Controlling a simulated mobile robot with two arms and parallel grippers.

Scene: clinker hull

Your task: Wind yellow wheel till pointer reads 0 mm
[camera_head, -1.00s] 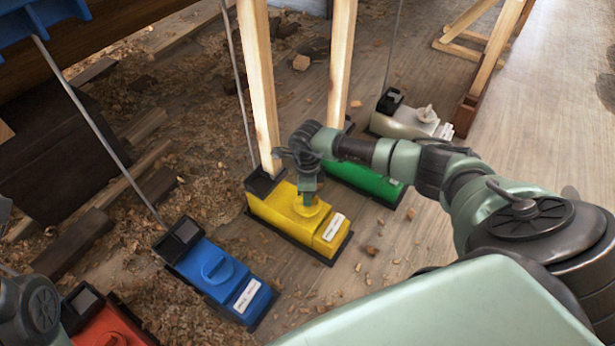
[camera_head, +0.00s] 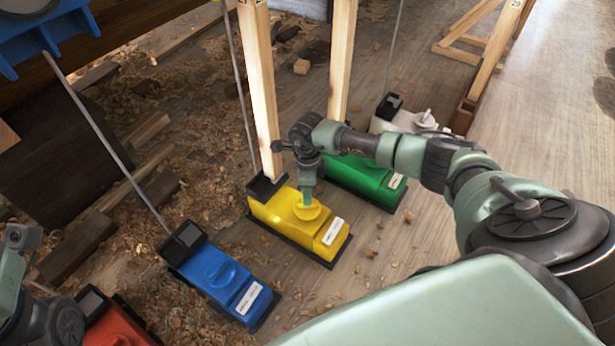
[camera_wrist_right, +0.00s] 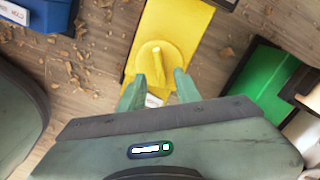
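The yellow wheel (camera_head: 307,210) is a round disc with a raised grip bar, on top of the yellow box (camera_head: 330,233). My right gripper (camera_head: 307,202) is just above it, pointing down. In the right wrist view the yellow wheel (camera_wrist_right: 150,58) and its bar lie just beyond the fingertips. My right gripper (camera_wrist_right: 159,76) is open there, with a clear gap between its fingers. Nothing is held. A dark housing (camera_head: 265,187) sits at the box's far end by a wooden post. No pointer or scale can be read. My left gripper is not clearly shown; only left arm parts appear.
A blue box (camera_head: 218,279) stands to the left and a red box (camera_head: 115,328) at bottom left. A green box (camera_head: 365,181) and a whitish box (camera_head: 405,121) stand to the right. Wooden posts (camera_head: 257,90) rise behind. Wood chips litter the floor.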

